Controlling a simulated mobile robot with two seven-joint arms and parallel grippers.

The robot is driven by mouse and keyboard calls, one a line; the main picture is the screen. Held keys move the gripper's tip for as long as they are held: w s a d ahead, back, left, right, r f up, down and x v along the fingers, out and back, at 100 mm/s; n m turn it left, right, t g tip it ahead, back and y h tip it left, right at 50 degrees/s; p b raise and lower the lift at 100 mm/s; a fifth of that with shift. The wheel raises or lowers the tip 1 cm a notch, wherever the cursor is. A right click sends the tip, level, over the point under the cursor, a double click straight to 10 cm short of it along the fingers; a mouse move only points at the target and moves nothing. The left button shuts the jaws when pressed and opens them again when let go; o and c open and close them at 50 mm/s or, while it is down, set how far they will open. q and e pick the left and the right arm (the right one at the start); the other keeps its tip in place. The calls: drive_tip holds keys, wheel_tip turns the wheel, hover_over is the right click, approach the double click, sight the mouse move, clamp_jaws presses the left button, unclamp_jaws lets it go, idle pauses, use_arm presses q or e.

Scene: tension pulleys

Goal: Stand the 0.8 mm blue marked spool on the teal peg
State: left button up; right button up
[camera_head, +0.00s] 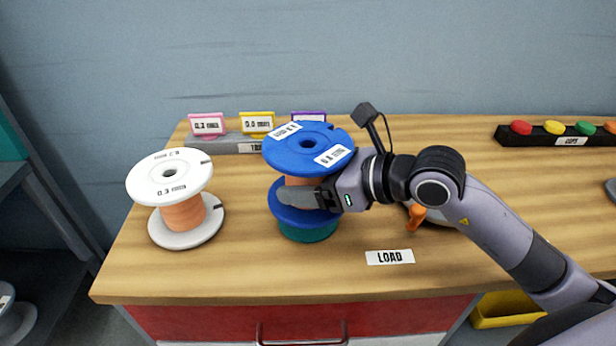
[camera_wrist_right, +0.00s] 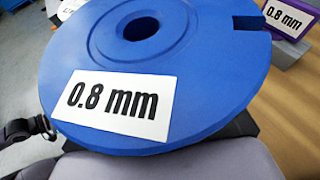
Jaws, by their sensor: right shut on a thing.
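The blue spool (camera_head: 300,150) stands nearly upright, with an orange winding between its flanges and white labels on its top. Its top flange (camera_wrist_right: 185,60) fills the right wrist view and reads 0.8 mm. My right gripper (camera_head: 302,196) comes in from the right and is shut on the spool's middle, between the two flanges. The teal peg's round base (camera_head: 308,233) shows directly under the lower blue flange. The peg's shaft is hidden, and I cannot tell whether the flange rests on the base. My left gripper is not in view.
A white spool (camera_head: 182,200) stands at the left of the wooden table (camera_head: 240,275). A grey rack (camera_head: 225,146) with pink, yellow and purple tags is behind. A LOAD label (camera_head: 390,257) lies in front. An orange-handled object (camera_head: 416,217) is partly behind my arm. A black button bar (camera_head: 540,136) is back right.

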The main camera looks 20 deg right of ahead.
drive_tip(key=shift+f+b, duration=1)
drive_tip(key=shift+b, duration=0.05)
drive_tip(key=shift+s+d+f+b, duration=0.1)
drive_tip(key=shift+f+b, duration=0.25)
drive_tip(key=shift+b, duration=0.05)
drive_tip(key=shift+f, duration=0.2)
drive_tip(key=shift+f+b, duration=0.15)
drive_tip(key=shift+b, duration=0.15)
drive_tip(key=shift+f+b, duration=0.75)
drive_tip(key=shift+f, duration=0.05)
